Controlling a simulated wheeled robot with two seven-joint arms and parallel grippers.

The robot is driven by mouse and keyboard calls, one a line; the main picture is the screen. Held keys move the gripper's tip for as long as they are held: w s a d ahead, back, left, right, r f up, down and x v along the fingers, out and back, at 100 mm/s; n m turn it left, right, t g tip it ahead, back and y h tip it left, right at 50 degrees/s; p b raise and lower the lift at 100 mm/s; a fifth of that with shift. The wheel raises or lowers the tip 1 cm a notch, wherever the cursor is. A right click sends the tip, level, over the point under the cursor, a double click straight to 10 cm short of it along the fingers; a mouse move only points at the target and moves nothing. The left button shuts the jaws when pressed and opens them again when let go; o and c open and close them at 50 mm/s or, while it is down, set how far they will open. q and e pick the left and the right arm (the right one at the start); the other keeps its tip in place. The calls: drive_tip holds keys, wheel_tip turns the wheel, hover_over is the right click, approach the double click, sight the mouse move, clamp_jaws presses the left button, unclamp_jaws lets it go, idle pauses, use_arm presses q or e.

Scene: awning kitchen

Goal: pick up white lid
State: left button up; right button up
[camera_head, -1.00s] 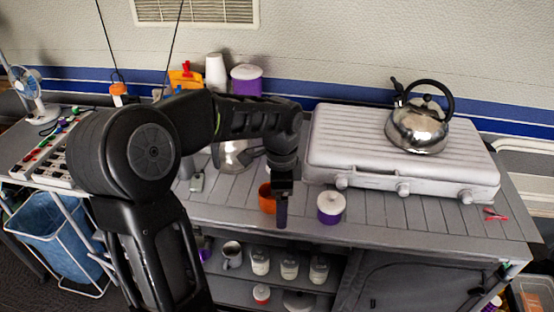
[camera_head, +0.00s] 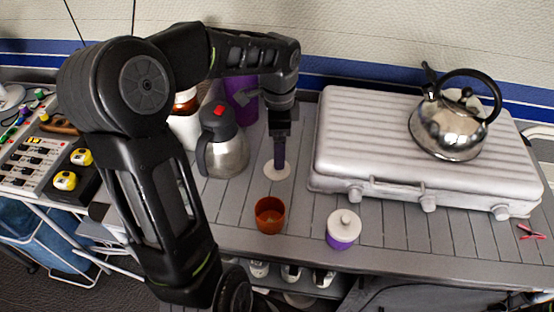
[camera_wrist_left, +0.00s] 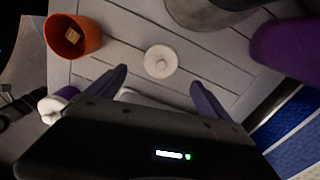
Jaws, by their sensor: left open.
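A flat round white lid with a small knob (camera_head: 277,170) lies on the grey slatted table, behind the orange cup. It also shows in the left wrist view (camera_wrist_left: 160,61), beyond and between the spread fingertips. My left gripper (camera_head: 279,157) points down over this lid, and its fingers cover part of it in the head view. In the left wrist view the gripper (camera_wrist_left: 158,78) is open with nothing between its fingers. A second white lid (camera_head: 344,217) sits on a small purple jar (camera_head: 342,239). My right gripper is not in view.
An orange cup (camera_head: 269,214) stands in front of the lid, with a small block inside. A steel jug (camera_head: 224,145) is to the left, a purple container (camera_head: 241,104) behind. A closed grey grill (camera_head: 360,135) with a kettle (camera_head: 450,130) on top is to the right.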

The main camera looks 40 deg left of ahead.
sight(269, 170)
use_arm(q)
drive_tip(key=shift+s, duration=0.1)
drive_tip(key=shift+f, duration=1.3)
wheel_tip(269, 170, down, 5)
drive_tip(key=shift+a+f+p, duration=0.1)
drive_tip(key=shift+f+p, duration=0.05)
drive_tip(key=shift+p, duration=0.3)
drive_tip(key=c, duration=1.4)
